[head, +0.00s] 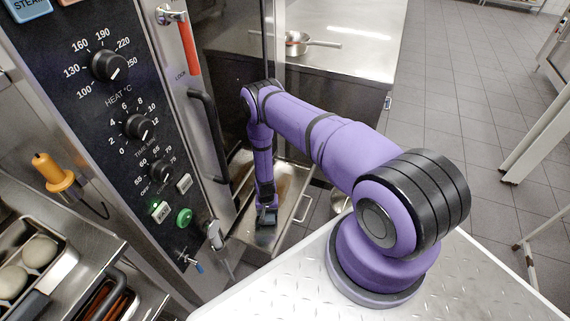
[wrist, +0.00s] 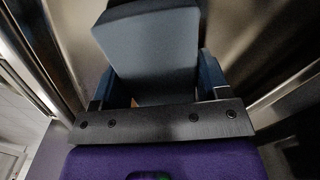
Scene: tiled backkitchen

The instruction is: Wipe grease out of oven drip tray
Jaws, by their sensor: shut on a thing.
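The oven drip tray (head: 288,185) is a shallow metal tray low beside the oven, with brownish grease showing on its floor. My gripper (head: 266,217) points down over the near part of the tray. It is shut on a grey-blue block, perhaps a sponge (wrist: 150,45), which sits between its blue fingers in the wrist view. In the head view the block's lower end is small and dark, at or just above the tray floor; I cannot tell if it touches. My arm hides part of the tray.
The oven control panel (head: 130,115) and a black door handle (head: 208,135) stand close on the left. The tray's wire handle (head: 303,208) sticks out right. Tiled floor (head: 460,110) at right is open.

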